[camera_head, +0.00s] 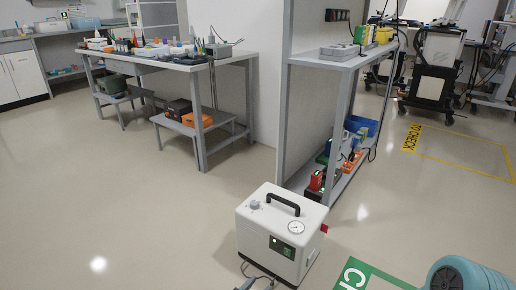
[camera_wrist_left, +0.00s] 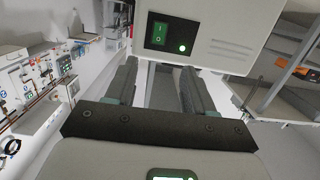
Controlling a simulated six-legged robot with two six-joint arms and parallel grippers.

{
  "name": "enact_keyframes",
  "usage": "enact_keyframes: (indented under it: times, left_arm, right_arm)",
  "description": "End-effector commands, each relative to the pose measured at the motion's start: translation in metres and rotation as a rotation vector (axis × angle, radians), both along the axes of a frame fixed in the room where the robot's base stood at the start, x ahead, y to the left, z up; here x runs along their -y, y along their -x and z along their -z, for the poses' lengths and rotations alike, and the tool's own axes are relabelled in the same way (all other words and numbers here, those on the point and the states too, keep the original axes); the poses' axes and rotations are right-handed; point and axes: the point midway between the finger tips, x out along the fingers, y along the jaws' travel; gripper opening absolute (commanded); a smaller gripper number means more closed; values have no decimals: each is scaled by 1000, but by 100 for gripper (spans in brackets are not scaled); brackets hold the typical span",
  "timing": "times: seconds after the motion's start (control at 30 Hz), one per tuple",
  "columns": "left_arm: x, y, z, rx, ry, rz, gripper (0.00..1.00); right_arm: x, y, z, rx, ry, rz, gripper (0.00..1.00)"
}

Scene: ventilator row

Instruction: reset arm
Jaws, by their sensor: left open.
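A white ventilator-like box (camera_head: 268,228) with a black carry handle, a round gauge and a green rocker switch (camera_head: 282,248) stands on the floor at the bottom centre of the head view. My left gripper (camera_head: 258,273) is low in front of this box, at the bottom edge of the picture. In the left wrist view its two dark fingers (camera_wrist_left: 157,85) are spread apart with nothing between them. The box front (camera_wrist_left: 235,30), with the switch and a lit green lamp, shows beyond and above the fingertips. My right gripper is not in view.
A grey shelf rack (camera_head: 345,62) stands behind the box, and a cluttered workbench (camera_head: 180,65) is at the back left. A teal cylinder (camera_head: 480,278) is at the lower right, beside a green floor marking (camera_head: 372,277). The floor on the left is clear.

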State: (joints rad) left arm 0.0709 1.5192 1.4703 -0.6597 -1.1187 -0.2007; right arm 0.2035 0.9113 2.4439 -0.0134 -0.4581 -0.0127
Motion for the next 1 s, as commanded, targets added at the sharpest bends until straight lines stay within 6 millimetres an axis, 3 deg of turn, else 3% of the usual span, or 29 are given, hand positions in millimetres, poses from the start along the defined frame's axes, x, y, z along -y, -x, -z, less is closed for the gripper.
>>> enact_keyframes:
  times: [0.27, 0.4, 0.57, 0.77, 0.87, 1.0]
  left_arm:
    - [-31, -20, -158, 41, -3, -46, 53]
    - [-51, -14, -229, -14, -5, -88, 53]
    - [-76, 7, -296, -158, -13, -147, 53]
    - [-102, 60, -360, -436, -21, -227, 53]
    - [-112, 99, -381, -601, -23, -264, 53]
    - [-121, 170, -403, -873, -28, -317, 53]
  right_arm:
    - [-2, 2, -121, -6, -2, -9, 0]
    - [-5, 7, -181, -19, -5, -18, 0]
    - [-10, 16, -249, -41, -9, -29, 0]
    - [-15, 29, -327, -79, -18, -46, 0]
    - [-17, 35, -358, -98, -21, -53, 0]
    - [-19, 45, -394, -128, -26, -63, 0]
